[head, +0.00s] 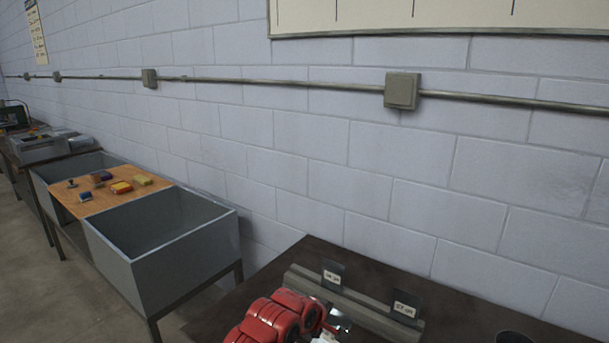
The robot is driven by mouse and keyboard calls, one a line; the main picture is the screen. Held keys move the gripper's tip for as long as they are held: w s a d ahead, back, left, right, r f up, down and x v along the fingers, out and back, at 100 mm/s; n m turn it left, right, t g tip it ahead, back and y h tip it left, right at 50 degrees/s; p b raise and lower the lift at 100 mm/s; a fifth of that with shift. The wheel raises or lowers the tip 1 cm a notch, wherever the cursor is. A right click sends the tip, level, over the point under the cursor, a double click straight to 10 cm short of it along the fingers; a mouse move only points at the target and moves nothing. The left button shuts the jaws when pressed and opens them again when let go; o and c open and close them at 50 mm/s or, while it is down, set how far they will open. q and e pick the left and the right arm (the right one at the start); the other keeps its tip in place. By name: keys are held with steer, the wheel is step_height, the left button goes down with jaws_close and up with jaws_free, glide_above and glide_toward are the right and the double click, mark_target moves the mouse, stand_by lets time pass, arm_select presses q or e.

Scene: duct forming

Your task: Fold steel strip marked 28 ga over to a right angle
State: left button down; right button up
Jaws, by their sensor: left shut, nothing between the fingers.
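Two small dark upright pieces with white labels stand at a long grey slotted block (370,318) on the dark bench. The left labelled piece (333,268) and the right labelled piece (406,299) both look straight. Their lettering is too small to read surely, so I cannot tell which one is marked 28 ga. My left gripper (338,322) is at the bottom of the head view, just in front of the block and between the two pieces. It is shut and empty, partly hidden by my red arm and cut by the frame edge. My right gripper is not in view.
The dark bench (300,257) runs along the block wall; a dark round object (515,337) is cut off at the bottom right. To the left stand a grey open bin (180,262) and a wooden board (108,200) with several small coloured items. A floor gap separates them.

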arm_select(q)
steer(key=shift+w+d+f, duration=0.15)
steer(key=shift+w+d, duration=0.1)
steer(key=shift+w, duration=0.05)
steer(key=shift+b+x, duration=0.65)
steer(key=shift+x, duration=0.2)
steer(key=shift+d, duration=0.1)
steer(key=shift+b+x, duration=0.45)
steer(key=shift+x, duration=0.4)
steer(key=shift+b+x, duration=0.5)
steer(key=shift+x, duration=0.5)
steer(key=shift+s+f, duration=0.1)
steer(key=shift+f, duration=0.05)
steer(key=shift+f, duration=0.1)
